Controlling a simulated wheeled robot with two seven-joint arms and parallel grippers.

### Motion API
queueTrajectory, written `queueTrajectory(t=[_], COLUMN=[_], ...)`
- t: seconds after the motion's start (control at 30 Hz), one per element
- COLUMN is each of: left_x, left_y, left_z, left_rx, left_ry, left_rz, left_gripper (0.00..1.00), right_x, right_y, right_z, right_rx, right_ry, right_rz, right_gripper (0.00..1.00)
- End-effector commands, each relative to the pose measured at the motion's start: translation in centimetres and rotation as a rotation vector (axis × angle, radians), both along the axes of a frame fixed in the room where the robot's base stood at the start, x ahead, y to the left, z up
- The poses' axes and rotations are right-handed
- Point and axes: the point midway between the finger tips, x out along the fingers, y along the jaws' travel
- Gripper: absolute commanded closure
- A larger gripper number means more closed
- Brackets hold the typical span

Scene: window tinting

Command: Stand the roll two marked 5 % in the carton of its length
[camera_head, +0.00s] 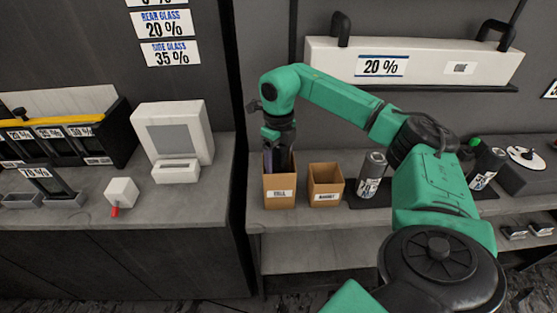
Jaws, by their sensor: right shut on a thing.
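My right gripper (280,150) points straight down at the mouth of the taller brown carton (280,203), which has a small white label. It is shut on a dark roll (270,166), whose upper part shows between the fingers and the carton's rim. The roll's lower end is hidden inside the carton, so I cannot tell whether it touches the bottom. No 5 % mark can be read on it. A shorter brown carton (326,184), with a white label too small to read surely, stands to the right. My left gripper is out of view.
A white box marked 20 % (440,62) sits on the shelf above.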

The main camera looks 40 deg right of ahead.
Motion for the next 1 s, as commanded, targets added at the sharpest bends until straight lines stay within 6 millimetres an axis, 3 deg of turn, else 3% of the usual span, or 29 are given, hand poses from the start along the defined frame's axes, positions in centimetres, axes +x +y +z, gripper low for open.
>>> queueTrajectory(t=[0.37,0.4,0.43,0.77,0.93,1.0], left_x=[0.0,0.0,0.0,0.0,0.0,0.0], left_y=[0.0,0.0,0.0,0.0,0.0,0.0], left_z=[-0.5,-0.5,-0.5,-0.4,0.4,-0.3], left_rx=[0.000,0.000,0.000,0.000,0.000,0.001], left_ry=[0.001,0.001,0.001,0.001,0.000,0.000], left_rz=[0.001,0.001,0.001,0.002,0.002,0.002], left_gripper=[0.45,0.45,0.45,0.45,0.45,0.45], right_x=[0.0,0.0,0.0,0.0,0.0,0.1], right_y=[0.0,0.0,0.0,0.0,0.0,0.0], right_z=[-0.9,-0.9,-0.9,-0.9,0.6,1.3], right_rx=[0.000,0.000,0.000,0.000,0.000,0.002], right_ry=[-0.002,0.000,0.000,0.000,-0.002,-0.004], right_rz=[0.001,0.001,0.001,0.000,0.000,0.001], right_gripper=[1.00,0.17,0.12,0.12,0.12,0.12])
